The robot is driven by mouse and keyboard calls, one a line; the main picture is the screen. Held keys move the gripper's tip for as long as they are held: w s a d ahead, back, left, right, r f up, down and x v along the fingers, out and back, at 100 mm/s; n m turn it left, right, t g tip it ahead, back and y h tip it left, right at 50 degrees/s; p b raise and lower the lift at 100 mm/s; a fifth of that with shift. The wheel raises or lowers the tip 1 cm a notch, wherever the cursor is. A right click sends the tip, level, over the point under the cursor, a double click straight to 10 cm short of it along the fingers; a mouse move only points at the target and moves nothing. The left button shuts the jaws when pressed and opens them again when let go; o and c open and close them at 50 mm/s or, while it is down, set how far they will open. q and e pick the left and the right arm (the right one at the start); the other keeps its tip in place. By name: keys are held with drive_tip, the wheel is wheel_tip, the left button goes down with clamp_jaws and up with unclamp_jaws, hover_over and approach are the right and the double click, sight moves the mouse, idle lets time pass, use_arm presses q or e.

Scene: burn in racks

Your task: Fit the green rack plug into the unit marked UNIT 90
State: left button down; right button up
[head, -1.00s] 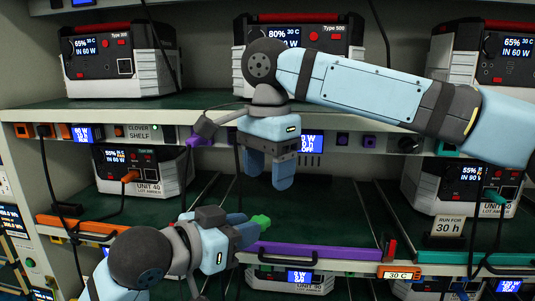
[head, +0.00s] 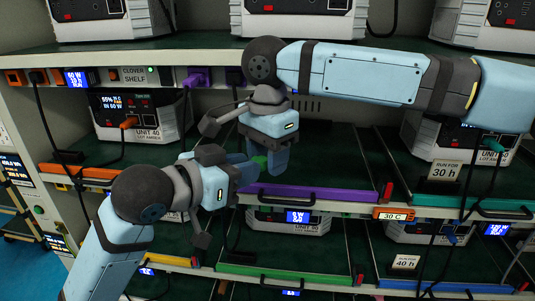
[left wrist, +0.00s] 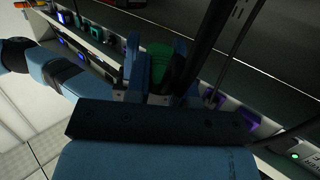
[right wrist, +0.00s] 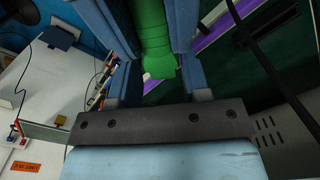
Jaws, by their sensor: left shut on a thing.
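My left gripper (head: 248,170) is shut on the green rack plug (head: 260,162), in front of the middle shelf. The plug also shows between its fingers in the left wrist view (left wrist: 160,66). My right gripper (head: 268,158) points down over the plug, and its open fingers stand on either side of it in the right wrist view (right wrist: 153,45). Whether they touch it I cannot tell. A unit (head: 455,145) at the right of the middle shelf has a teal plug in it; its number is too small to read. I cannot make out a UNIT 90 mark.
UNIT 40 (head: 110,120), with an orange plug, stands at the left of the middle shelf. A purple bar (head: 320,194) and a teal bar (head: 465,203) edge this shelf. A RUN FOR 30 h card (head: 441,172) stands at the right. Dark cables hang in front of the rack.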

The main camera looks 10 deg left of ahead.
drive_tip(key=c, duration=0.6)
use_arm(q)
drive_tip(key=c, duration=0.9)
unclamp_jaws()
use_arm(e)
drive_tip(key=shift+o, duration=0.2)
